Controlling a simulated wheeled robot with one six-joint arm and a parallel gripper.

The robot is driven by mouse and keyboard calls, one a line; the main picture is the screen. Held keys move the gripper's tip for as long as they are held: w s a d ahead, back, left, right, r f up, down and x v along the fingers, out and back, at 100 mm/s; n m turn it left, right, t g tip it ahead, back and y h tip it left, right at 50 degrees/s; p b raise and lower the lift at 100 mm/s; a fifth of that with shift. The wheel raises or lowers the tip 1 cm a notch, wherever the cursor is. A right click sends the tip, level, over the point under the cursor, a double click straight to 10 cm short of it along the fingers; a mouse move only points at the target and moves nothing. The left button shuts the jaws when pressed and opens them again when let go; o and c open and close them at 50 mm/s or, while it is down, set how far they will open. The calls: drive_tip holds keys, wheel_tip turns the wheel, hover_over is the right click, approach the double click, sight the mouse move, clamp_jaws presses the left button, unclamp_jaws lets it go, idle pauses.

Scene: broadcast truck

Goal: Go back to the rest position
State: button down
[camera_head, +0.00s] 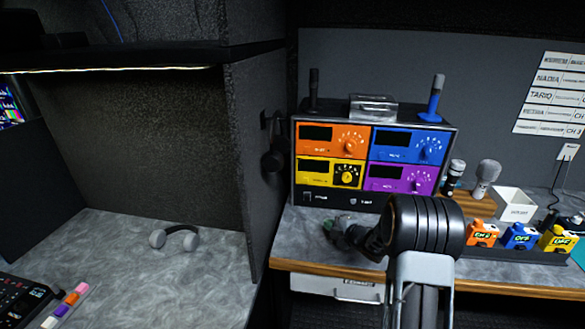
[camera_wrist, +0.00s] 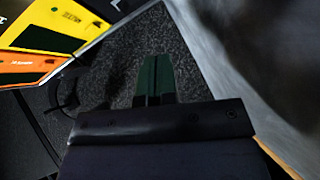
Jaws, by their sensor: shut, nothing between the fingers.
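My gripper (camera_wrist: 155,78) shows in the wrist view as two dark green fingers side by side, shut and with nothing between them. In the head view my arm reaches in from the bottom right and the gripper (camera_head: 333,228) is partly visible above the counter, in front of the rack. The rack (camera_head: 303,198) holds an orange module (camera_head: 318,146), a blue module (camera_head: 392,155), a yellow module (camera_head: 318,178) and a purple module (camera_head: 385,184). In the wrist view the yellow module (camera_wrist: 65,20) and orange module (camera_wrist: 22,73) are at the upper left, apart from the fingers.
Black headphones (camera_head: 273,155) hang on the partition left of the rack. Orange (camera_head: 482,234), blue (camera_head: 520,237) and yellow (camera_head: 558,240) packs stand on the right of the counter (camera_head: 310,250), near microphones (camera_head: 485,178) and a white box (camera_head: 515,203). Grey headphones (camera_head: 175,238) lie on the left desk.

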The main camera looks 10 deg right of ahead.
drive_tip(key=s+d+r+m+g+h, duration=0.1)
drive_tip(key=s+r+m+g+h, duration=0.1)
drive_tip(key=s+r+m+h, duration=0.55)
drive_tip(key=s+a+r+m+g, duration=0.1)
drive_tip(key=s+a+m+g, duration=0.2)
drive_tip(key=s+m, duration=0.3)
drive_tip(key=s+a+r+m+g, duration=0.2)
drive_tip(key=s+a+m+g, duration=0.2)
drive_tip(key=s, duration=1.2)
drive_tip(key=m, duration=0.3)
drive_tip(key=shift+g, duration=0.3)
drive_tip(key=shift+s+r+y, duration=0.1)
drive_tip(key=shift+y, duration=0.15)
